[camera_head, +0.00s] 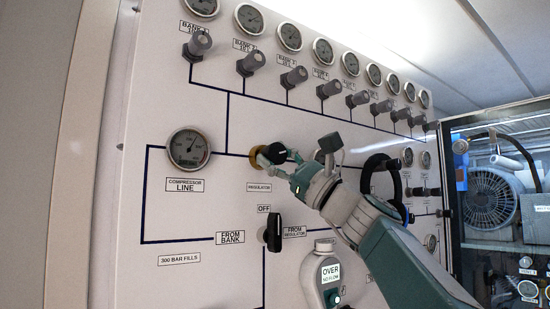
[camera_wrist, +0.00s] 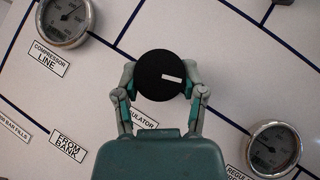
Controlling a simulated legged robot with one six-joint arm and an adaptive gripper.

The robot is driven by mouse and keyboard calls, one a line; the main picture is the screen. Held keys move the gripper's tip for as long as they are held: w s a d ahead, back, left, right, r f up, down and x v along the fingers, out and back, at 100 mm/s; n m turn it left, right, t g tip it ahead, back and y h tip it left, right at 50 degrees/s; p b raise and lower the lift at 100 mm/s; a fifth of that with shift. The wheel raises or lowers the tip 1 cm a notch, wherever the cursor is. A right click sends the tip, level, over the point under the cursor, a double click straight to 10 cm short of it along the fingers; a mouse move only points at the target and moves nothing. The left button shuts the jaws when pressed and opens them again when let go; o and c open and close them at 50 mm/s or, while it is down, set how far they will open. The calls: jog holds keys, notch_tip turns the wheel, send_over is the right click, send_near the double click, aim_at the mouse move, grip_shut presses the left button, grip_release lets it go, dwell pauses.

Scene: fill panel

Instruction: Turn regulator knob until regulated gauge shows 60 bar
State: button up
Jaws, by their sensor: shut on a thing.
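The regulator knob (camera_wrist: 160,76) is a round black knob with a white pointer mark, in the middle of the wrist view. My gripper (camera_wrist: 160,80) is shut on it, one finger on each side. In the head view the knob (camera_head: 275,153) shows at the tip of my gripper (camera_head: 272,158), above the regulator label (camera_head: 259,188). The regulated gauge (camera_wrist: 273,149) is at the lower right of the wrist view, its label partly cut off. Its needle and scale are too small and dark to read. In the head view my arm seems to hide this gauge.
The compressor line gauge (camera_head: 189,148) is left of the knob. A black selector handle (camera_head: 273,232) is below it, between the "from bank" and "from regulator" labels. Bank gauges and grey knobs (camera_head: 251,63) run along the top.

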jog(key=shift+n+g, duration=0.9)
jog(key=shift+n, duration=0.3)
jog(key=o, duration=1.2)
jog(key=shift+c, duration=0.2)
jog(key=shift+a, duration=0.1)
jog(key=v, duration=1.2)
dwell(0.4)
